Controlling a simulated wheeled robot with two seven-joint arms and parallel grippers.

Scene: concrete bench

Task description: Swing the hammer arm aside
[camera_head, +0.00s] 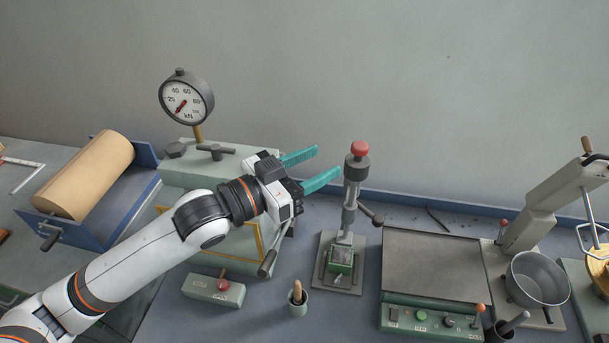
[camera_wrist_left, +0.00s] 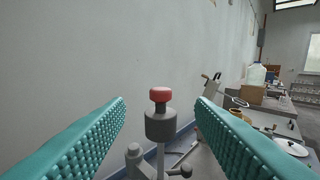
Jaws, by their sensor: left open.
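The upright device that I take for the hammer has a red knob (camera_head: 360,148), a dark cylindrical head (camera_head: 356,167) and a slim metal column. A short lever with a dark ball end (camera_head: 377,219) sticks out to its right. Its column stands on a small base with a green block (camera_head: 341,260). My left gripper (camera_head: 328,162) is open and empty, its teal fingers pointing right toward the head. In the left wrist view the red knob (camera_wrist_left: 160,94) and dark head (camera_wrist_left: 160,125) appear between the fingers, seemingly beyond the tips and untouched. My right gripper is out of view.
A dial gauge (camera_head: 187,97) on a pale machine stands behind my left arm. A small cup (camera_head: 298,302) and a switch box (camera_head: 214,289) sit in front. A flat plate unit (camera_head: 434,265) and a mixer with a bowl (camera_head: 538,278) stand right.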

